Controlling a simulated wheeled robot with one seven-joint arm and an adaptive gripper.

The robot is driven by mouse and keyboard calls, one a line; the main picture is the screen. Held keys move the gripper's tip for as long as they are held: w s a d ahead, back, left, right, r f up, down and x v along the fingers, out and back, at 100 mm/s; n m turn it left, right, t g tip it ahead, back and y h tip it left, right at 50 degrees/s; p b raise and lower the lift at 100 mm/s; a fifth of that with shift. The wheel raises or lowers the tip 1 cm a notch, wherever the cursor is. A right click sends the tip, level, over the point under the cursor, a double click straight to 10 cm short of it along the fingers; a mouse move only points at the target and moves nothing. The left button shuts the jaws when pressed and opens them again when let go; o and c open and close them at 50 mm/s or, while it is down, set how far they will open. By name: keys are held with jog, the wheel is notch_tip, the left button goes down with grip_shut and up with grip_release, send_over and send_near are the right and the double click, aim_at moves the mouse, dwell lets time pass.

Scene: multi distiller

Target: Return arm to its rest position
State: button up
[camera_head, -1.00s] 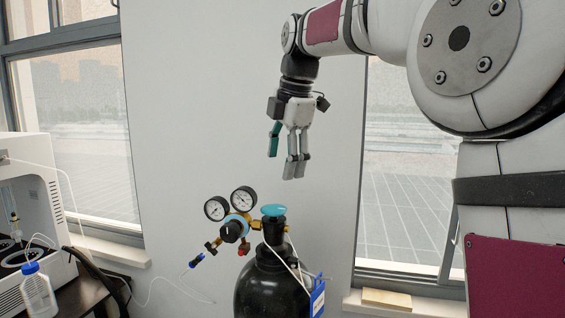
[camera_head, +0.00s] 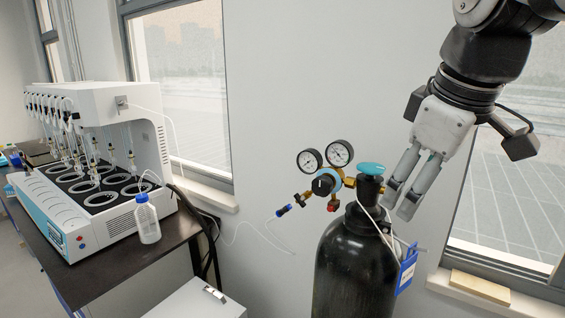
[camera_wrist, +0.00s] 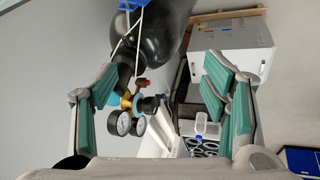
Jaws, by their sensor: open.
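My gripper (camera_head: 409,197) hangs from my arm at the upper right of the head view, fingers pointing down and empty. From the head camera it appears just right of the gas cylinder's valve; I cannot tell the depth gap between them. In the wrist view my gripper (camera_wrist: 165,105) shows its two green-padded fingers spread wide at left and right, with nothing held between them. The black gas cylinder (camera_head: 355,262) stands upright with a turquoise valve knob (camera_head: 371,169) and a regulator with two gauges (camera_head: 325,158). The cylinder (camera_wrist: 163,30) and gauges also show in the wrist view.
A white multi-distiller (camera_head: 135,150) stands on a dark bench (camera_head: 95,275) at the left, with a clear blue-capped bottle (camera_head: 147,220) beside it. A white cabinet (camera_head: 200,300) is below. A wooden block (camera_head: 480,287) lies on the right window sill. A thin hose hangs near the regulator.

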jog(key=s+f+m+b, duration=0.1)
jog(key=s+f+m, duration=0.7)
jog(key=s+f, duration=0.2)
jog(key=shift+f+t, duration=0.4)
jog(key=shift+f, duration=0.5)
